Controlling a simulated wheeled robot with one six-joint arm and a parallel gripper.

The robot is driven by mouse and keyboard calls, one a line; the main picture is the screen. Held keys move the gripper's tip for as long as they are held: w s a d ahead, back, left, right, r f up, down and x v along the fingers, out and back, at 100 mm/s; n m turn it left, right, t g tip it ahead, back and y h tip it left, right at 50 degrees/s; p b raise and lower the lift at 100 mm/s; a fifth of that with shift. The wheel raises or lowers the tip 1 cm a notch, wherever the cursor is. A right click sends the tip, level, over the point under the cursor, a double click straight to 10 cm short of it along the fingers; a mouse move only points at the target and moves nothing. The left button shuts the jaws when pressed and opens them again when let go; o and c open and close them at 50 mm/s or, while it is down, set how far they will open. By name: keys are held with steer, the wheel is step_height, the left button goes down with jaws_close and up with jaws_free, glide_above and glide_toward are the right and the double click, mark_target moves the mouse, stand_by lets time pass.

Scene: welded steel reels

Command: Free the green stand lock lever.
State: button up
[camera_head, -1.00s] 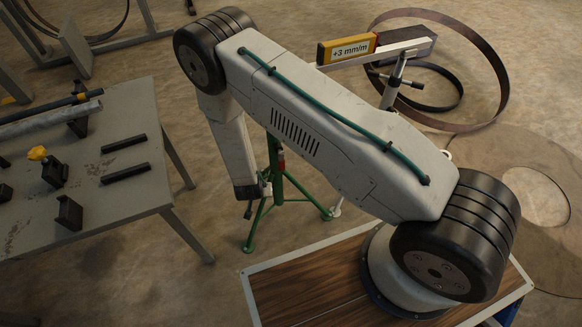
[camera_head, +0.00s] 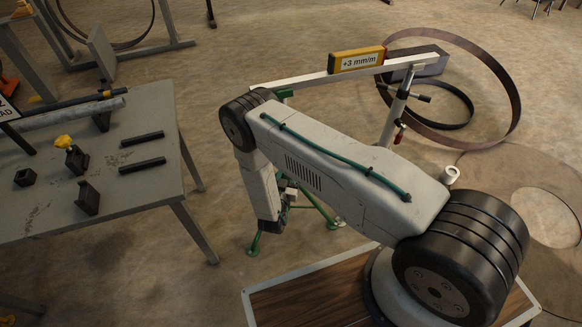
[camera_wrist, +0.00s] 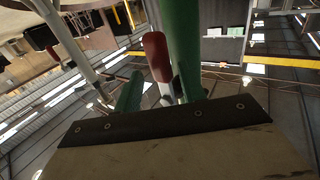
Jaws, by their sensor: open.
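The green stand (camera_head: 322,208) is mostly hidden behind my arm in the head view. Its splayed legs and a bit of its top show. In the wrist view its green post (camera_wrist: 181,40) rises close ahead, with a red-handled lever (camera_wrist: 157,58) just left of it. My gripper (camera_head: 289,193) is beside the stand at the end of my lowered arm.
A pale straightedge (camera_head: 300,80) spans above, carrying a yellow level (camera_head: 357,60) marked +3 mm/m. A grey stand (camera_head: 395,115) with a red lever supports its right part. Steel rings (camera_head: 517,95) lie behind. A steel table (camera_head: 140,195) with black blocks stands at left. Floor between is open.

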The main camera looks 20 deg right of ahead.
steer(key=shift+x, duration=1.65)
jaws_close()
steer(key=shift+d, duration=0.1)
steer(key=shift+a, duration=0.2)
